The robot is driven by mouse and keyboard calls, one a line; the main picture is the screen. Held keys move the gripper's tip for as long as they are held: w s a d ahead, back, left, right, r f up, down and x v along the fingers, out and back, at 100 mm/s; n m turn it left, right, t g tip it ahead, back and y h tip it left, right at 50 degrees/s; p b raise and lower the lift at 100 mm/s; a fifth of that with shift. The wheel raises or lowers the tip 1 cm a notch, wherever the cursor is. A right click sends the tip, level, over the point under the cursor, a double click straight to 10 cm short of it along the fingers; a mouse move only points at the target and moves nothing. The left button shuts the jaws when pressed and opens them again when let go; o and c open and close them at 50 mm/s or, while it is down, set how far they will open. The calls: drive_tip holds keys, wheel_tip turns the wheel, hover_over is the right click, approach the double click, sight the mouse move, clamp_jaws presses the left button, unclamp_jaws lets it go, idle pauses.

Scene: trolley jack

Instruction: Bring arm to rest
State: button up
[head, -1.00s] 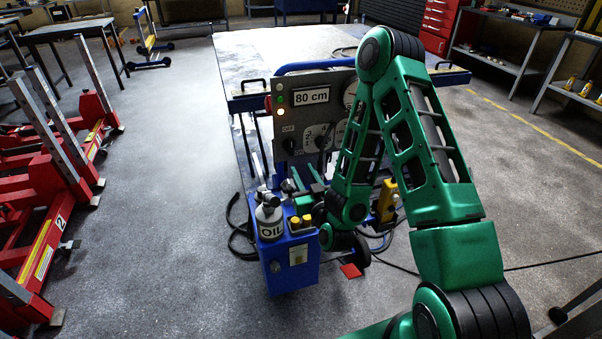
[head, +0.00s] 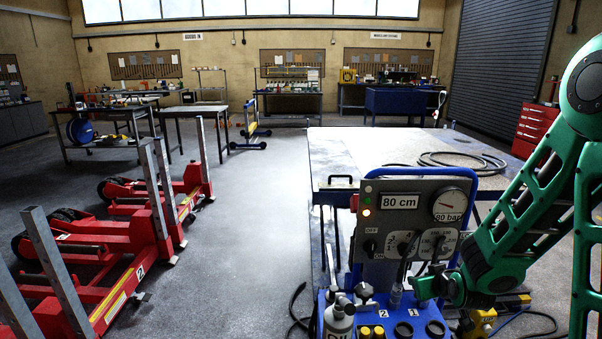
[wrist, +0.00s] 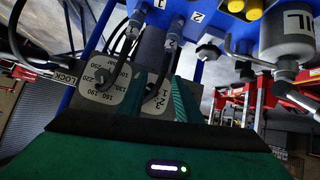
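The trolley's grey control panel (head: 380,220) stands upright, with an "80 cm" display, a gauge marked 80 bar, dark knobs and a lit orange-red lamp. In the head view my gripper (head: 428,287) is low in front of the panel's right part, its fingers partly hidden. In the wrist view my gripper (wrist: 158,100) shows two green fingers apart, with nothing held between them. Beyond them are the numbered dial plates (wrist: 105,85) and dark cables. I cannot tell whether a finger touches anything.
The blue tray holds a grey oil bottle (head: 338,318) and yellow caps, close to my gripper. A pale platform (head: 350,145) with a coiled hose (head: 465,160) lies behind the panel. Red jacks (head: 110,240) stand at left. Open floor (head: 235,225) lies between.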

drive_tip(key=s+d+r+m+g+h, duration=0.1)
drive_tip(key=s+d+r+m+g, duration=0.25)
drive_tip(key=s, duration=0.55)
drive_tip(key=s+d+r+m+g+h, duration=0.1)
drive_tip(key=s+d+r+g, duration=0.25)
drive_tip(key=s+d, duration=0.35)
drive_tip(key=s+a+r+m+g+y, duration=0.1)
drive_tip(key=s+r, duration=0.2)
drive_tip(key=s, duration=0.7)
drive_tip(key=s+a+r+m+g+y, duration=0.1)
drive_tip(key=s+a+r+m+g, duration=0.1)
drive_tip(key=s, duration=0.8)
drive_tip(key=shift+a+r+y, duration=0.15)
drive_tip(key=shift+r+y, duration=0.25)
drive_tip(key=shift+r, duration=0.1)
drive_tip(key=shift+s+m, duration=0.15)
drive_tip(key=shift+m, duration=0.1)
